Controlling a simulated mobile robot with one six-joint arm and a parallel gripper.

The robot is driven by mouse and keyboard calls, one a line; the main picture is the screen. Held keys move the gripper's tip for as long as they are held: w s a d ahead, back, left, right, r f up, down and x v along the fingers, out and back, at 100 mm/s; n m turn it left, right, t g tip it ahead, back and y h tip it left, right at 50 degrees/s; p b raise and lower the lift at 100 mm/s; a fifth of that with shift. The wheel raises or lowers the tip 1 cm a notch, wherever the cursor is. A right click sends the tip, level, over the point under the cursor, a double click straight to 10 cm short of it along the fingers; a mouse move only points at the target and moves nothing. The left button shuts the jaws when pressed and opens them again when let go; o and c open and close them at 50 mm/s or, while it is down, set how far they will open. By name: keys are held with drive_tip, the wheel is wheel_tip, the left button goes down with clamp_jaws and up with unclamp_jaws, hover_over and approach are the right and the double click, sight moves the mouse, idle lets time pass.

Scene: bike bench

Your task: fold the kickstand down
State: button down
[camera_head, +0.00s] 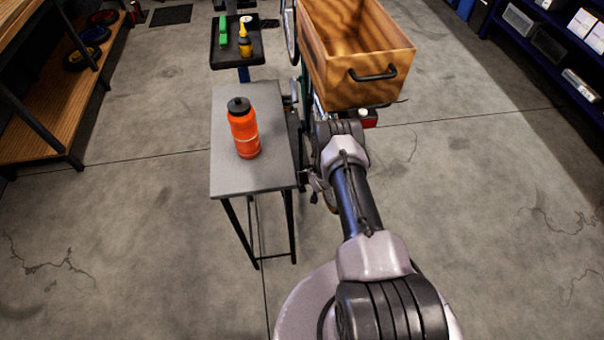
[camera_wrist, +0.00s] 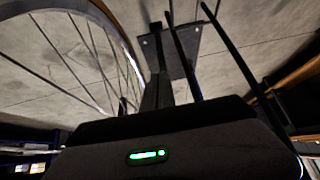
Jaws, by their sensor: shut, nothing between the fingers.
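The bicycle is mostly hidden in the head view behind the wooden crate (camera_head: 352,50) and my arm. In the wrist view a bicycle wheel (camera_wrist: 125,45) with a tan rim and thin spokes fills the upper left. I cannot pick out the kickstand for certain in either view. My gripper (camera_wrist: 165,125) shows as a dark block with a green light across the bottom of the wrist view. It is shut and empty, low beside the bicycle, and its fingertips are not clear. In the head view my arm mostly covers it.
A grey side table (camera_head: 228,178) with an orange bottle (camera_head: 244,130) stands just left of my arm. A dark tool tray (camera_head: 222,52) is behind it. In the wrist view a dark plate (camera_wrist: 185,48) and thin dark legs are close. The floor at right is clear.

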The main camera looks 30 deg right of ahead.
sight(301, 160)
drive_tip(key=b+x, duration=0.7)
drive_tip(key=x, duration=0.2)
drive_tip(key=shift+w+f, duration=0.1)
drive_tip(key=shift+f, duration=0.15)
drive_tip(key=shift+w+f+b, duration=0.15)
drive_tip(key=shift+w+b, duration=0.35)
drive_tip(key=shift+b, duration=0.1)
drive_tip(key=shift+w, duration=0.1)
